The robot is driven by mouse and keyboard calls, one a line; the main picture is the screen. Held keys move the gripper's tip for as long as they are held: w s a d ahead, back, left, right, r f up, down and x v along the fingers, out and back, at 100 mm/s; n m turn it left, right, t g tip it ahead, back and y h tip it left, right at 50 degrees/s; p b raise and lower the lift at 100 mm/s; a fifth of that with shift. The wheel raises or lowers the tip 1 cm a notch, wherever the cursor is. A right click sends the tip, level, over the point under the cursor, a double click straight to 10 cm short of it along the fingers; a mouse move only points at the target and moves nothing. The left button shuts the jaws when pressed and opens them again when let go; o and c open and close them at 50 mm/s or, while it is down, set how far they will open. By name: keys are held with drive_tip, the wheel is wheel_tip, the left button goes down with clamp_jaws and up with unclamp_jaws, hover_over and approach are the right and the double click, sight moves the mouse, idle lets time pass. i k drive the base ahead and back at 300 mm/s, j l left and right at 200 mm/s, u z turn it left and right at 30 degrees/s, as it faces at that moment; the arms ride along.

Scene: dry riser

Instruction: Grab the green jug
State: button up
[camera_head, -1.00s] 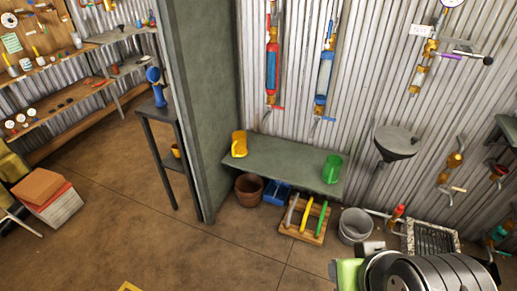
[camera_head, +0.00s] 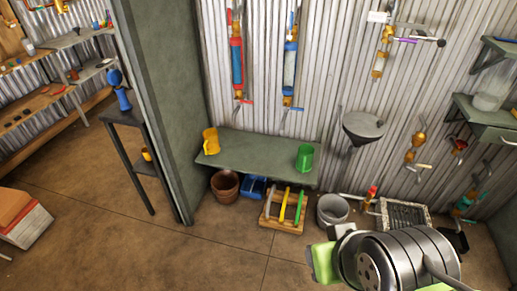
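The green jug (camera_head: 304,157) stands upright on the right end of a low grey-green bench (camera_head: 250,151) against the corrugated wall. A yellow jug (camera_head: 210,141) stands at the left end of the same bench. Both look clear of anything touching them, apart from the bench top. My arm, grey with green parts, fills the lower right of the view, nearer than the bench. I cannot make out the fingers of my gripper.
Below the bench are a brown pot (camera_head: 225,186), a blue bin (camera_head: 253,187) and a wooden rack (camera_head: 283,208). A grey bucket (camera_head: 332,209) stands to their right. A grey partition (camera_head: 160,110) edges the bench's left. The floor in front is mostly clear.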

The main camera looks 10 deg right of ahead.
sight(305, 151)
drive_tip(key=i+l+u, duration=0.7)
drive_tip(key=l+u, duration=0.15)
drive_tip(key=i+l+u, duration=0.15)
drive_tip(key=l+u, duration=0.15)
drive_tip(key=l, duration=0.2)
drive_tip(key=i+l+u, duration=0.1)
drive_tip(key=l+u, duration=0.2)
drive_tip(key=l, duration=0.15)
